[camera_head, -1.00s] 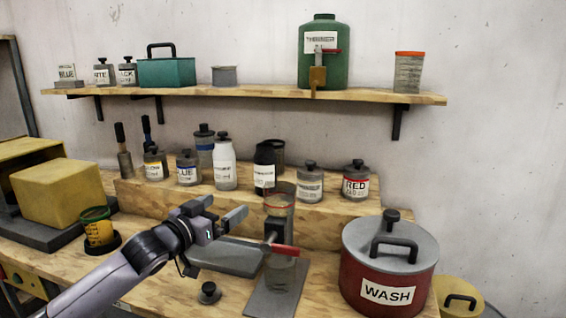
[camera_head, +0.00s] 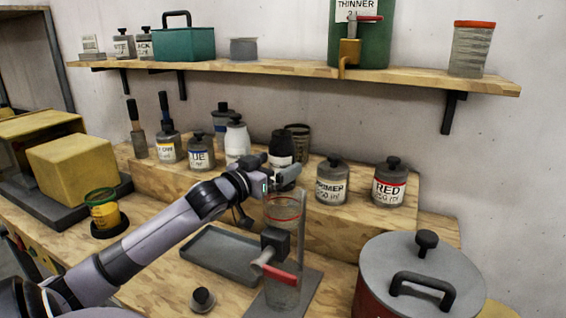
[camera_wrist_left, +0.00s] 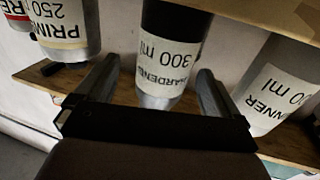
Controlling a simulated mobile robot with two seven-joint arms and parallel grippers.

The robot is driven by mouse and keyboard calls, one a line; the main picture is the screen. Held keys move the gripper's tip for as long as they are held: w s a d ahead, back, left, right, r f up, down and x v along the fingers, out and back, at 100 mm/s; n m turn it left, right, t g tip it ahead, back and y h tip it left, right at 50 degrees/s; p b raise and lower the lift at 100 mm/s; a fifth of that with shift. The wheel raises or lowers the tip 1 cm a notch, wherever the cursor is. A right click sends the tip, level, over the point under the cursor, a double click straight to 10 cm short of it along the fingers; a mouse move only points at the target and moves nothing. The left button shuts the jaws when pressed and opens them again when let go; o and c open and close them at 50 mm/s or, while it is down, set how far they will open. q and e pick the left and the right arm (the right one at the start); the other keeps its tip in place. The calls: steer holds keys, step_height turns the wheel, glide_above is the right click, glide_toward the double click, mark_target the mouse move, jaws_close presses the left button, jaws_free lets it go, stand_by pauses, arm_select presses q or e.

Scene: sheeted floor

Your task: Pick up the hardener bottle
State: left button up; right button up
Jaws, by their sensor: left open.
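The hardener bottle (camera_head: 281,146) is dark with a white label and stands upright on the raised wooden step. My left gripper (camera_head: 285,174) is in front of it and hides its lower part. In the left wrist view, the hardener bottle (camera_wrist_left: 170,55) appears upside down, its label reading 300 ml. My left gripper (camera_wrist_left: 158,80) is open there, with one finger on each side of the bottle and visible gaps. I cannot tell how far the bottle is between the fingers. My right gripper is not in view.
The white thinner bottle (camera_head: 237,143) stands close left of the hardener, and the primer jar (camera_head: 332,182) to its right. The red jar (camera_head: 389,183) is farther right. A cup with a red rim (camera_head: 284,216) stands below the gripper. A shelf (camera_head: 290,72) runs above.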

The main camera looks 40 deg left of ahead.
mark_target(286, 157)
arm_select(q)
steer(key=w, duration=0.1)
steer(key=w+p, duration=0.1)
steer(key=w, duration=0.1)
steer(key=shift+w+a+r, duration=0.1)
steer(key=shift+w+a, duration=0.2)
steer(key=shift+a, duration=0.1)
steer(key=shift+w, duration=0.75)
steer(key=c, duration=1.4)
step_height(286, 157, up, 10)
